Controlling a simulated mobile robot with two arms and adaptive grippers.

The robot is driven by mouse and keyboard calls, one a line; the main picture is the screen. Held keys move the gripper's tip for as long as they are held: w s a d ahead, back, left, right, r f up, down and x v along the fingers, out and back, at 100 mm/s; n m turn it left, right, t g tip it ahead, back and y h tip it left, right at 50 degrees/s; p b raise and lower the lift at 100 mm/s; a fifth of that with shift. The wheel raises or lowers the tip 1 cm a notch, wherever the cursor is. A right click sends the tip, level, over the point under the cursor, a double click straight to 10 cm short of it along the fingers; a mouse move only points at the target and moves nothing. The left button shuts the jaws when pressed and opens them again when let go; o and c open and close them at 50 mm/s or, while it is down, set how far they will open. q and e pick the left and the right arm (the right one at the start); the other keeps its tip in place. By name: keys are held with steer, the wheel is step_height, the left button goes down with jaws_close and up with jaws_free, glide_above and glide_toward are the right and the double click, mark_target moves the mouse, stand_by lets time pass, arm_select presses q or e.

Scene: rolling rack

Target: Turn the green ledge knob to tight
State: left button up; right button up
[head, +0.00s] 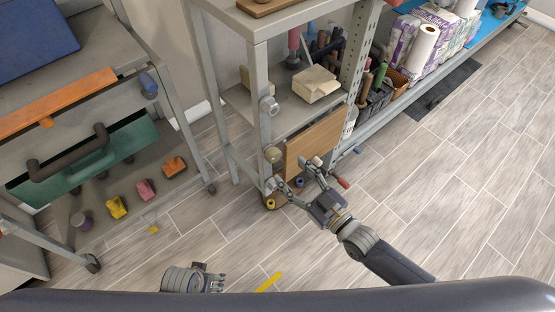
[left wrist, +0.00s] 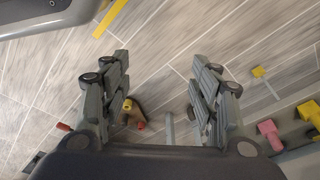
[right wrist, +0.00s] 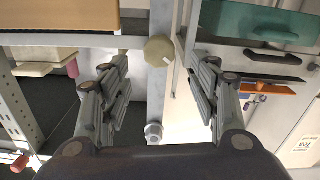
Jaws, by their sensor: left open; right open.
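A dull olive-green knob (right wrist: 158,51) with a small white mark near its lower right edge sits on the rack's grey post; it also shows in the head view (head: 272,154). My right gripper (head: 295,172) is open in front of the post. In the right wrist view the knob lies between the lines of the open fingers (right wrist: 161,62), beyond the tips and apparently untouched. A grey knob (right wrist: 153,131) is lower in that view. My left gripper (head: 222,282) is open and empty over the floor; its fingers also show in the left wrist view (left wrist: 160,65).
A wooden panel (head: 315,137) is on the rack beside the knob. At left, a cart has an open green drawer (head: 90,160) and several coloured pieces on its lower shelf. A long shelf (head: 400,105) with paper rolls and bins runs back right.

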mark_target(276, 158)
arm_select(q)
steer(key=r, duration=0.1)
steer(key=w+r, duration=0.1)
steer(key=r, duration=0.1)
steer(key=shift+r+b, duration=0.1)
steer(key=shift+b, duration=0.3)
arm_select(e)
steer(key=x, duration=0.7)
arm_select(q)
steer(key=shift+d, duration=0.1)
arm_select(e)
steer(key=c, duration=1.1)
